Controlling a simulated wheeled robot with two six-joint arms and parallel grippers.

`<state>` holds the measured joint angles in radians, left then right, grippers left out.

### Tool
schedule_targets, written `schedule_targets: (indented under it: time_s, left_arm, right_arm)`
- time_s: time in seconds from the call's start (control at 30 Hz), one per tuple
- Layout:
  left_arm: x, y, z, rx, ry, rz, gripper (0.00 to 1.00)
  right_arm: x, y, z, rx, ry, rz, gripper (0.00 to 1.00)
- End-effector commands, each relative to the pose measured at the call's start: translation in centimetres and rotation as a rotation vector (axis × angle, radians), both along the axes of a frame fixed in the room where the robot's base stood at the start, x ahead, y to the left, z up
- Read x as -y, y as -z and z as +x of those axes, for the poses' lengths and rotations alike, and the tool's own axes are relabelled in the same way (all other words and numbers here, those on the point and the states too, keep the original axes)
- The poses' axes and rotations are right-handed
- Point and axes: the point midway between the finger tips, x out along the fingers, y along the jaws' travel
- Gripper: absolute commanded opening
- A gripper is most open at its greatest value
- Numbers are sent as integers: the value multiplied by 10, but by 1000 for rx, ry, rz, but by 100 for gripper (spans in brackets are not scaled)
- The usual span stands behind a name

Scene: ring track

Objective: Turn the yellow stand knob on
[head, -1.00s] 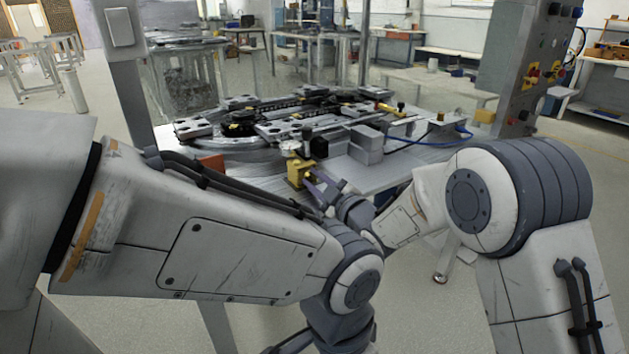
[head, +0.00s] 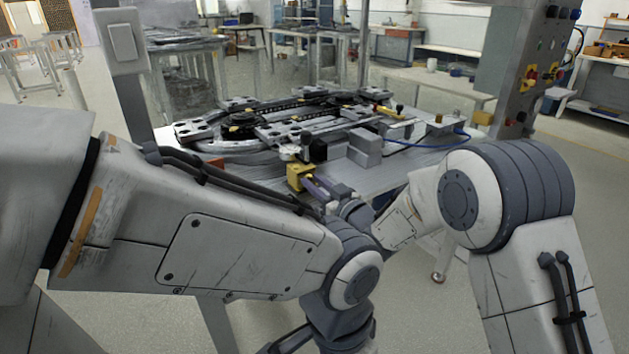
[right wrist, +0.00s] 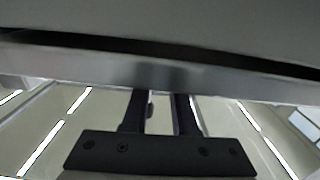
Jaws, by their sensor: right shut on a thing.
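The yellow stand (head: 300,178) is a small yellow block at the front edge of the grey table, with a dark post rising above it. My right gripper (head: 314,186) reaches up to the stand's near side from the lower right, its fingers close together. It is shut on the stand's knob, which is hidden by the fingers. In the right wrist view the two dark fingers (right wrist: 160,108) point up and pass out of sight behind a grey edge, so their tips and the knob do not show. My left arm crosses the foreground; its gripper is out of view.
The grey table (head: 390,176) carries a dark ring track (head: 290,112) behind the stand. A grey block (head: 365,147) and a black block (head: 318,149) stand close to the yellow stand. A blue hose (head: 440,145) lies at the right. A control pillar (head: 515,70) stands at the back right.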

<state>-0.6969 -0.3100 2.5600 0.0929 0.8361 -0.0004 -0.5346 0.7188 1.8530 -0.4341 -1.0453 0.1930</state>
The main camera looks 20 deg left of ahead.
Motion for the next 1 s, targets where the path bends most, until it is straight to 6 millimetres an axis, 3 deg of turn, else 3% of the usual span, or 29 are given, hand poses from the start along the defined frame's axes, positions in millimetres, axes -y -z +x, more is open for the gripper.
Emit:
schedule_targets:
  time_s: [0.6,1.0]
  left_arm:
    - [0,-26,0,0,0,0,63]
    - [0,-35,0,0,0,0,63]
  right_arm:
    - [2,2,2,-451,1,344,0]
    - [2,3,2,-624,0,481,0]
